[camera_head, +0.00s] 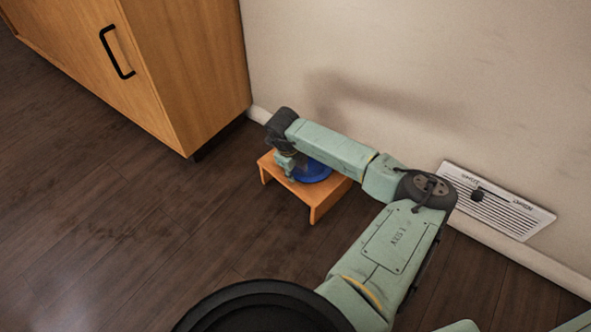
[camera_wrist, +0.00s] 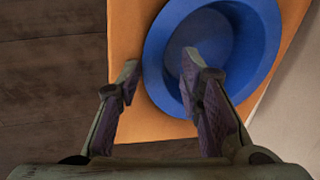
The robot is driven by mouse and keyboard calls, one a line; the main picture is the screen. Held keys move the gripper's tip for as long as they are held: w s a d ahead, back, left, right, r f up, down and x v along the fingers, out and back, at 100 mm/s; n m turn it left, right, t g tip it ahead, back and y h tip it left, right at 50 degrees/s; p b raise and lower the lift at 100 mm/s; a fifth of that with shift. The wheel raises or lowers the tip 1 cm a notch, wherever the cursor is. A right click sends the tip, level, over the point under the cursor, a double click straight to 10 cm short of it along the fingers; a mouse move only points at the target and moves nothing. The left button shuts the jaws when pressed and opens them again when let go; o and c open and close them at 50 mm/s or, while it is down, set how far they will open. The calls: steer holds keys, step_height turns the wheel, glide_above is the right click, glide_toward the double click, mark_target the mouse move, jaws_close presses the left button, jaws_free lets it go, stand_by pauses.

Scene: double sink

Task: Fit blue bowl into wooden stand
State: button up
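The blue bowl (camera_head: 316,173) is on top of the low wooden stand (camera_head: 328,197), mostly behind my arm in the head view. In the wrist view the bowl (camera_wrist: 258,45) appears open side up, over the orange-brown stand top (camera_wrist: 128,28). My gripper (camera_wrist: 160,66) is open above the bowl's near left edge. Its left finger is outside the bowl and its right finger is over the inside, with the rim between them. I cannot tell whether the fingers touch it. My gripper (camera_head: 287,168) is partly hidden in the head view, as is the bowl's seat on the stand.
A wooden cabinet (camera_head: 190,75) with a black handle stands at the upper left. A pale wall (camera_head: 400,60) runs close behind the stand. A white vent panel (camera_head: 500,205) is on the wall at right. Dark floor (camera_head: 130,220) to the left is clear.

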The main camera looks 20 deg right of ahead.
steer(key=shift+o, duration=0.9)
steer(key=v, duration=1.2)
